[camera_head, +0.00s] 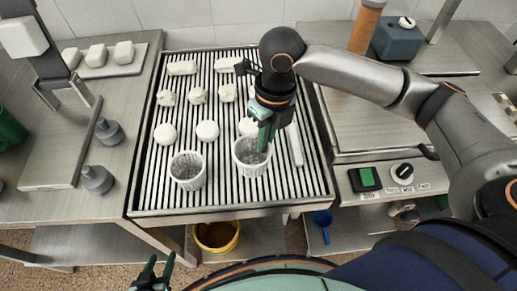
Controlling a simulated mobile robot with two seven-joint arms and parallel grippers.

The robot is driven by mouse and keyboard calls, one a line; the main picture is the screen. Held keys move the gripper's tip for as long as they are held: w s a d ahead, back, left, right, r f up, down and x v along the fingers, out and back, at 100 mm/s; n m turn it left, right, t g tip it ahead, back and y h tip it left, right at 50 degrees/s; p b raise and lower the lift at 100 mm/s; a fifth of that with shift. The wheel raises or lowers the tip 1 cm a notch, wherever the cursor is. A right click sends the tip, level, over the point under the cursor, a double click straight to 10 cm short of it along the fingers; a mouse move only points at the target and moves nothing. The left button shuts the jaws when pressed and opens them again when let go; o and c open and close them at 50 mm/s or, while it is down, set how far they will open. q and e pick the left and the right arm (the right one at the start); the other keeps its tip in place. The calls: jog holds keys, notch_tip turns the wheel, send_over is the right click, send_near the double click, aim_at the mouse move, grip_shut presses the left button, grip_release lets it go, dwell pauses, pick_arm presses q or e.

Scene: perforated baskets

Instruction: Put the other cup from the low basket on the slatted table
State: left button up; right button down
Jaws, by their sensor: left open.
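Two white perforated cups stand upright on the slatted table (222,204): the left cup (188,182) near its front and the right cup (246,170) a little further right. My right gripper (264,146) points down at the right cup, with its green fingers over the rim and partly inside. I cannot tell whether it grips the wall. My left gripper (153,272) is open and empty at the bottom edge, in front of the table. A yellow tub (217,249) with a brown inside sits low under the table; no cup shows in it.
Several white lumps (207,130) lie in rows on the slats behind the cups. Grey weights (97,179) stand on the left counter, and a control panel (380,179) is at the right. The slats' front left corner is clear.

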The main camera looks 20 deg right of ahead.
aim_at(259, 153)
jog(key=shift+w+a+f, duration=0.25)
jog(key=shift+a+f, duration=0.1)
jog(key=shift+f, duration=0.1)
jog(key=shift+w+a+f, duration=0.1)
jog(key=shift+a+f, duration=0.05)
jog(key=shift+f, duration=0.85)
jog(key=shift+w+a+f, duration=0.1)
jog(key=shift+f, duration=0.85)
jog(key=shift+s+f, duration=0.1)
jog(key=shift+f, duration=0.05)
jog(key=c, duration=1.1)
grip_release()
jog(key=shift+o, duration=0.2)
notch_tip(259, 153, up, 12)
jog(key=d, duration=0.1)
jog(key=shift+w+d+r+p, duration=0.15)
jog(key=shift+w+r+p, duration=0.05)
jog(key=shift+p, duration=0.1)
